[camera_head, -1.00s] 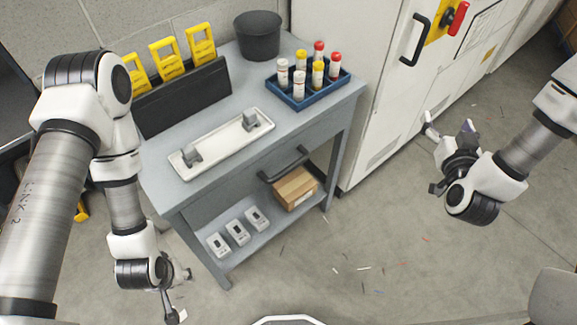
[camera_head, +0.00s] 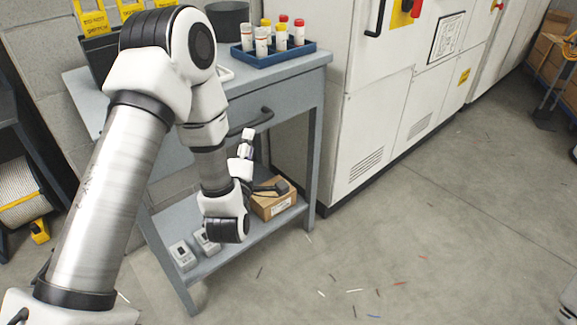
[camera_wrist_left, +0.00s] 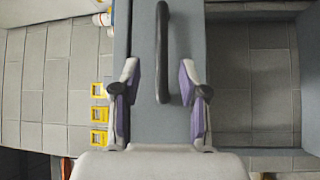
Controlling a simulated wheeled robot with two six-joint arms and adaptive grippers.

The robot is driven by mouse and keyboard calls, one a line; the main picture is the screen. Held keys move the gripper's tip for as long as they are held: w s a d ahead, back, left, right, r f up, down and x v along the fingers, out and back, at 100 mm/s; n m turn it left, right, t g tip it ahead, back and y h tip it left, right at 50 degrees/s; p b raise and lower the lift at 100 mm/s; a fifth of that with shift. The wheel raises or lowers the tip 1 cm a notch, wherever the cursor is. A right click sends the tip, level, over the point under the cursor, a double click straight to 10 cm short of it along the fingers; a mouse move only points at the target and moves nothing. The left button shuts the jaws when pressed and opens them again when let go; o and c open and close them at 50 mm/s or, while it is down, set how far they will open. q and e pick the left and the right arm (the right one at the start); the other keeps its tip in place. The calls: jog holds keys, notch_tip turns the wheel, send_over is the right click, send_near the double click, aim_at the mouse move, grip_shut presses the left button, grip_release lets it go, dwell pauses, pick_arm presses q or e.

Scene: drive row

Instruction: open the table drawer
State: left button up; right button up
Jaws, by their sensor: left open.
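The grey table (camera_head: 300,75) has a drawer front with a dark bar handle (camera_head: 250,122), partly hidden behind my left arm. The drawer looks shut. My left gripper (camera_head: 264,163) is open in front of the drawer, close to the handle. In the left wrist view the handle (camera_wrist_left: 162,45) runs up and down the picture. Its lower end lies between the two open purple-padded fingers (camera_wrist_left: 158,82), with space on both sides. I cannot tell whether the fingers reach around it in depth. My right gripper is out of view.
A blue rack (camera_head: 275,57) of capped tubes and a dark bucket (camera_head: 229,20) stand on the table. A cardboard box (camera_head: 275,206) and grey devices sit on the lower shelf. A white cabinet (camera_head: 380,110) stands to the right. The floor in front is largely clear.

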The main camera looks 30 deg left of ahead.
aim_at(250, 127)
pick_arm(q)
jog(key=x, duration=0.8)
jog(key=shift+a, duration=0.25)
grip_shut()
